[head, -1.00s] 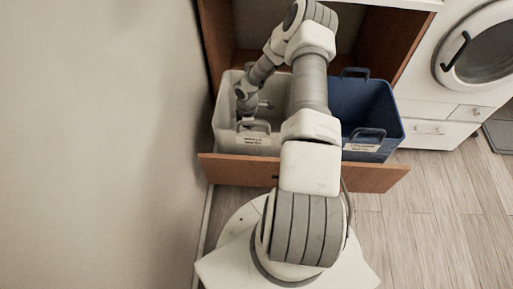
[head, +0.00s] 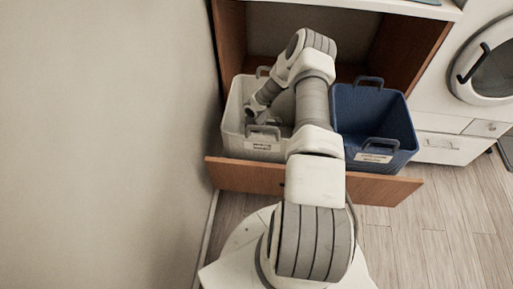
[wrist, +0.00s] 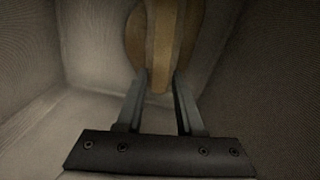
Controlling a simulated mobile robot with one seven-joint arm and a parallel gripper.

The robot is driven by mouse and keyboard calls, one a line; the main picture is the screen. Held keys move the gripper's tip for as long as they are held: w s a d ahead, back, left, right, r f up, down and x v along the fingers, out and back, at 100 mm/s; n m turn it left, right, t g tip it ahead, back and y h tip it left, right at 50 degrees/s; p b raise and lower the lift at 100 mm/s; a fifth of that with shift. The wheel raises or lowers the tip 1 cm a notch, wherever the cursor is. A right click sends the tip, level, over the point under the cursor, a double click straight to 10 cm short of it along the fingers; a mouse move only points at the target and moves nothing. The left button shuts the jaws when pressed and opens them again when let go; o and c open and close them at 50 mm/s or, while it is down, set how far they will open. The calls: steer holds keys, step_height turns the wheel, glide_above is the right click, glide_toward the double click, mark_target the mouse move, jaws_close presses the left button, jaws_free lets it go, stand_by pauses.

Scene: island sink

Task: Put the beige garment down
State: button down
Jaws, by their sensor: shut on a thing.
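The beige garment (wrist: 160,45) shows in the wrist view as a tan strip with a rounded brownish part around it. My gripper (wrist: 159,80) is shut on its near end, with one finger on each side of the strip. Pale walls surround them, inside the white bin. In the head view the white bin (head: 236,125) stands in the pulled-out drawer, and my arm reaches down into it. The gripper's fingers and the garment are hidden there by the arm and the bin. I cannot tell whether the garment touches the bin floor.
A blue bin (head: 400,120) stands right of the white bin and looks empty. The wooden drawer front (head: 385,190) runs before both bins. A wall (head: 100,140) is close on the left. A white washing machine (head: 490,75) is at the right. The wooden floor (head: 440,230) is clear.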

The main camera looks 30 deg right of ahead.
steer(key=shift+f, duration=0.85)
steer(key=shift+f, duration=0.1)
steer(key=c, duration=0.5)
jaws_free()
steer(key=shift+c, duration=0.2)
